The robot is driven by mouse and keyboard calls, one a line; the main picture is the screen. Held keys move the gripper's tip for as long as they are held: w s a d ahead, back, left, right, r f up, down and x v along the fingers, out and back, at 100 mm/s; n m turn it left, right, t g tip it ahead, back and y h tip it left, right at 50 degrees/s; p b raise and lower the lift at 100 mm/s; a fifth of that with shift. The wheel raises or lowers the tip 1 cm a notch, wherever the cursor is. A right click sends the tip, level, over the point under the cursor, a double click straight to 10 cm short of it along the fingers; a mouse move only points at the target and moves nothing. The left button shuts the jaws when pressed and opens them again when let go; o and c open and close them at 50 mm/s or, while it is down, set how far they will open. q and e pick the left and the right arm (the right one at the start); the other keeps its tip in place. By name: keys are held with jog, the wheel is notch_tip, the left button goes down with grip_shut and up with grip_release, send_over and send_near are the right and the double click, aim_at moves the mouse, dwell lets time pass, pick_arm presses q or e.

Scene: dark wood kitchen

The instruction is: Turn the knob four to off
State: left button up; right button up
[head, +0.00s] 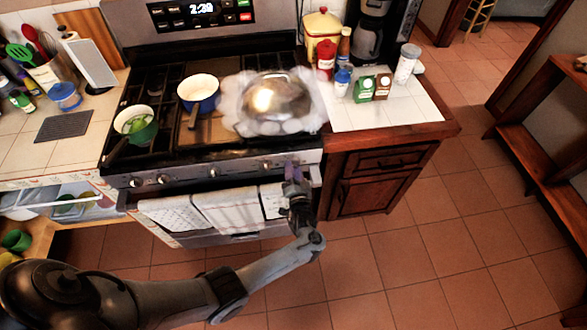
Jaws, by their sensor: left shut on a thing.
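The stove's front panel (240,171) carries a row of round knobs. From the left I see a first knob (135,182), a second knob (163,179), one near the middle (213,172) and one further right (265,166). My left gripper (292,171) is at the right end of the panel, its fingers shut on a stove knob that they mostly hide. I cannot tell this knob's number or its turn angle. My right gripper is not in view.
On the stove are a green pot (135,128), a blue pot (199,95) and a shiny domed lid (272,98) amid white smoke or steam. Towels (228,208) hang below the knobs. A tiled counter (395,112) with jars lies right. The floor (420,235) is clear.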

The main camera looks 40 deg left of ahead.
pick_arm(q)
jog(key=m, duration=0.2)
jog(key=m+p, duration=0.1)
jog(key=m, duration=0.1)
jog(key=shift+r+m, duration=0.2)
jog(key=shift+m, duration=0.1)
jog(key=shift+m+p, duration=0.55)
jog(key=shift+m, duration=1.15)
jog(key=o, duration=1.1)
jog(key=shift+c, duration=0.2)
jog(key=shift+d, duration=0.1)
